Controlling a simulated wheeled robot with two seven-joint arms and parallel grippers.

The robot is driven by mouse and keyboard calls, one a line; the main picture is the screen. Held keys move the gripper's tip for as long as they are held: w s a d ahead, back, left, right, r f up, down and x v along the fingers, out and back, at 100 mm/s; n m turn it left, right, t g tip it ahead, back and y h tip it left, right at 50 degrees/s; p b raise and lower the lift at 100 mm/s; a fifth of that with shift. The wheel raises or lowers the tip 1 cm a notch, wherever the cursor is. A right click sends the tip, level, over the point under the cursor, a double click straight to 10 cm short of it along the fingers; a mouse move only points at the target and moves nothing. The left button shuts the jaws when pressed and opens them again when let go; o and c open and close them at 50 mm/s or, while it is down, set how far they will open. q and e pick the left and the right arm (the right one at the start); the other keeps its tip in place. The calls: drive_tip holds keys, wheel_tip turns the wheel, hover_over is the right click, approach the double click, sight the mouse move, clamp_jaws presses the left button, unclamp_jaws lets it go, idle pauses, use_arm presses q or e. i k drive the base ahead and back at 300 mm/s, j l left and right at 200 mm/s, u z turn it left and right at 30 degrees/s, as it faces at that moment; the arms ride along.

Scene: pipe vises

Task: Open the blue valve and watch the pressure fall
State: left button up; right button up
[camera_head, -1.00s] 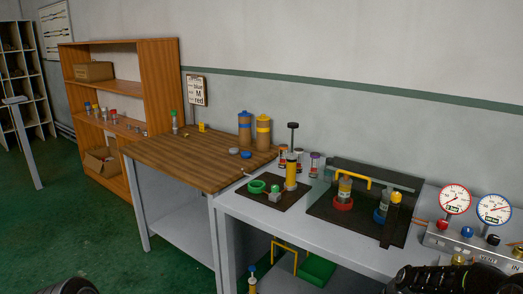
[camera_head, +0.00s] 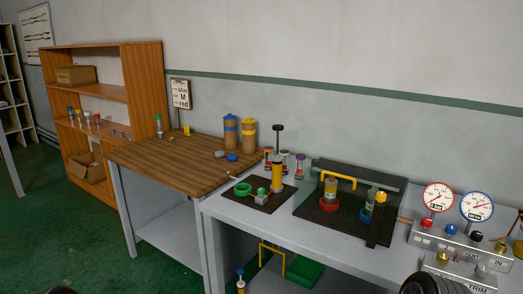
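A grey valve panel stands at the right end of the grey bench. It bears a small blue knob (camera_head: 451,229), between a red knob (camera_head: 426,221) and a dark knob (camera_head: 477,236). Above the knobs are a red-rimmed gauge (camera_head: 438,197) and a blue-rimmed gauge (camera_head: 477,207). The blue-rimmed gauge's needle appears to point up and right; its value is too small to read. A dark ribbed part of my arm shows at the bottom right, below the panel, covering part of its lower front. Neither gripper's fingers show.
A brass knob (camera_head: 501,246) sits right of the dark one. A lower block marked TRIM (camera_head: 462,280) is in front. Left of the panel, a dark tray (camera_head: 312,212) holds vise parts under a yellow handle. A wooden table (camera_head: 170,158) and shelf (camera_head: 142,85) stand farther left.

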sight(450, 229)
drive_tip(key=z, duration=1.5)
drive_tip(key=i+l+z, duration=0.4)
drive_tip(key=i+l, duration=0.25)
